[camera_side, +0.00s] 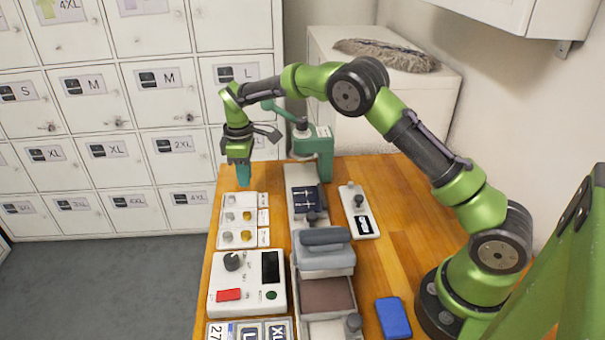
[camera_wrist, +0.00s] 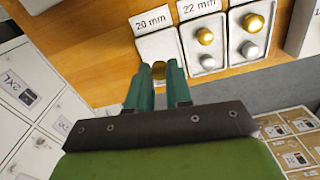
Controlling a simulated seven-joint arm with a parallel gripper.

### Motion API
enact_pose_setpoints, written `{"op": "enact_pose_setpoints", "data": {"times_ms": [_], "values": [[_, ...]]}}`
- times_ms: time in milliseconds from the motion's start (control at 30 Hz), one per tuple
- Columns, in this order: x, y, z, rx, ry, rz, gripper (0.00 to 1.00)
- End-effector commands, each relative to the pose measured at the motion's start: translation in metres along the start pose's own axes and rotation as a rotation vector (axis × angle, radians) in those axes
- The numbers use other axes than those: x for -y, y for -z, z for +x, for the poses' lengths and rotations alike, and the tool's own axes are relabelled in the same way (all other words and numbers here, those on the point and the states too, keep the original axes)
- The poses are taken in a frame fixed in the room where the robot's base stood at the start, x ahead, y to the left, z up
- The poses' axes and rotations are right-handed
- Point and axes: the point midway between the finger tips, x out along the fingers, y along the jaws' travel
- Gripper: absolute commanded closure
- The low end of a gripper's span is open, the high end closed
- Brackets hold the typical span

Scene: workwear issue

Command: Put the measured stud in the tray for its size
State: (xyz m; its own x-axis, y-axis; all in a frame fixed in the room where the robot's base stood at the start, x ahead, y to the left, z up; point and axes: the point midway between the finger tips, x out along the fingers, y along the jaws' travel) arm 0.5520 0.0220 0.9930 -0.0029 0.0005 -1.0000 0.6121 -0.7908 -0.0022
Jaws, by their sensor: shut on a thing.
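My gripper (camera_side: 243,183) is shut on a gold stud (camera_wrist: 158,70), which shows between the fingertips in the wrist view. In the side view the fingertips are by the far end of the row of size trays. The 20 mm tray (camera_wrist: 157,44) is directly ahead of the stud in the wrist view, partly hidden by the fingers. The 22 mm tray (camera_wrist: 204,42) is to its right and holds one gold and one silver stud. A third tray (camera_wrist: 250,33) also holds a gold and a silver stud; its label is out of the wrist view. The fingertips' height above the table is unclear.
A control box (camera_side: 247,284) with a knob and red button stands near the trays. A green press-like stand (camera_side: 318,148) rises right of my gripper. A grey-topped box (camera_side: 325,258), a caliper-like gauge (camera_side: 360,211) and a blue block (camera_side: 393,317) occupy the table. Lockers (camera_side: 100,110) stand behind.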

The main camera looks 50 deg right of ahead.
Motion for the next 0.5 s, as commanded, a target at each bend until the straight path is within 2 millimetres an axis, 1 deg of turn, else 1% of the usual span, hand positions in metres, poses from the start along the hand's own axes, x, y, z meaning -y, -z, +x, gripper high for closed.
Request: {"op": "enact_pose_setpoints", "data": {"times_ms": [33, 267, 400, 500], "values": [[0.0, 0.0, 0.008, 0.001, 0.0, 0.0, 1.0], [0.0, 0.0, 0.026, 0.0, -0.001, 0.001, 1.0], [0.0, 0.0, 0.047, 0.001, 0.001, 0.001, 1.0], [0.0, 0.0, 0.055, 0.0, -0.002, 0.002, 1.0]]}}
